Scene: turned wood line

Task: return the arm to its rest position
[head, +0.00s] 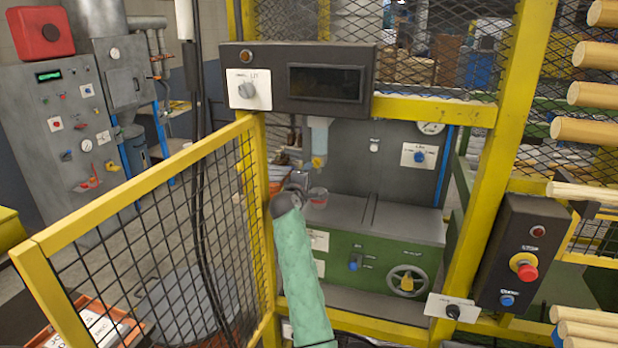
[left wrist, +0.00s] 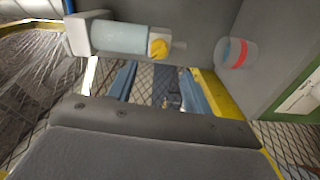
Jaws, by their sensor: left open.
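My left arm, in a pale green sleeve (head: 300,262), reaches up through the opening in the yellow frame. Its left gripper (head: 298,192) is small and partly hidden by the wrist in the head view. In the left wrist view the two blue fingers of the left gripper (left wrist: 160,88) stand apart with nothing held between them. A clear cup with a red band (head: 318,197) is just right of the gripper; it also shows in the left wrist view (left wrist: 237,53), apart from the fingers. My right gripper is not in view.
A dispenser with a yellow tap (head: 318,150) hangs above the cup. A yellow mesh gate (head: 150,215) is left of my arm, and a yellow post (head: 490,150) is to the right. A control box with a red button (head: 522,250) sits on the post. A dark panel (head: 300,80) spans overhead.

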